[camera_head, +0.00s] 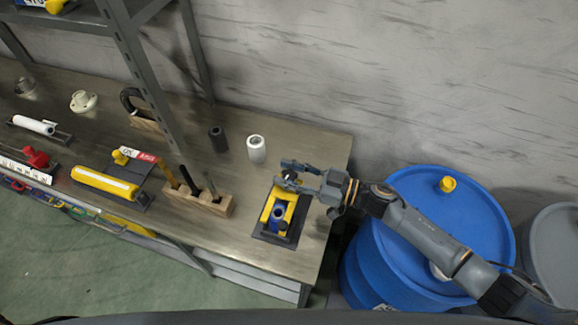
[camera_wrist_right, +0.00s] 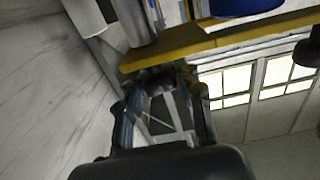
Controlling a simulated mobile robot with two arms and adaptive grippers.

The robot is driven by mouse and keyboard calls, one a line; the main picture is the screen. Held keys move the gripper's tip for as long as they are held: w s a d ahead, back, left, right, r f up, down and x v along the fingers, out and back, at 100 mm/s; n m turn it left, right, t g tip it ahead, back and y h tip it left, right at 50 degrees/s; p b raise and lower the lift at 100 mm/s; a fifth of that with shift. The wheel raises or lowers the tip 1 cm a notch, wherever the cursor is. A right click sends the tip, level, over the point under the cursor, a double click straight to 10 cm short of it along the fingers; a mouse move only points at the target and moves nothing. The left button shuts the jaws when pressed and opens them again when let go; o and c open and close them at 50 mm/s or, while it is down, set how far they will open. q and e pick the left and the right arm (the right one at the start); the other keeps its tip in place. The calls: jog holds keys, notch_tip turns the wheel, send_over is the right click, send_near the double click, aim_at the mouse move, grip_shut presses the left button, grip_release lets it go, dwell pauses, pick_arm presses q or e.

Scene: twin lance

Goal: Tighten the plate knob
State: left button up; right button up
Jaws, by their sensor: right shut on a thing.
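A yellow plate fixture (camera_head: 267,214) sits on a dark base (camera_head: 270,237) near the right end of the bench. My right gripper (camera_head: 287,174) is at the far end of the fixture, shut on a small dark knob (camera_head: 292,174), which the fingers largely hide. In the right wrist view the yellow plate (camera_wrist_right: 180,50) crosses above the fingers of my right gripper (camera_wrist_right: 165,110), and the dark knob (camera_wrist_right: 155,78) shows at its edge between them. My left gripper is not in view.
A white cylinder (camera_head: 256,149) and a dark cylinder (camera_head: 218,139) stand behind the fixture. A wooden tool block (camera_head: 200,202) is to its left. A blue drum (camera_head: 470,215) stands right of the bench. A shelf post (camera_head: 145,75) rises at the left.

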jog(key=m+t+h+p, duration=0.1)
jog(key=m+t, duration=0.1)
jog(key=shift+s+r+t, duration=0.1)
jog(key=shift+r+t, duration=0.05)
jog(key=shift+t, duration=0.15)
jog(key=shift+m+t+h+p, duration=0.4)
jog(key=shift+m+t+h, duration=0.1)
jog(key=shift+t, duration=0.2)
jog(key=shift+f+m+t+h, duration=0.2)
jog(key=shift+m+t+h, duration=0.65)
jog(key=shift+t, duration=0.25)
jog(key=m+t+h, duration=0.2)
jog(key=shift+f+m+t+h+b, duration=0.1)
jog(key=shift+m+t+h+b, duration=0.2)
jog(key=shift+h+b, duration=0.1)
pick_arm(q)
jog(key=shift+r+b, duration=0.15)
jog(key=shift+b, duration=0.7)
pick_arm(e)
jog(key=shift+m+t+h, duration=1)
jog(key=shift+m+h, duration=0.15)
jog(key=shift+h, duration=0.6)
jog(key=o, duration=1.2)
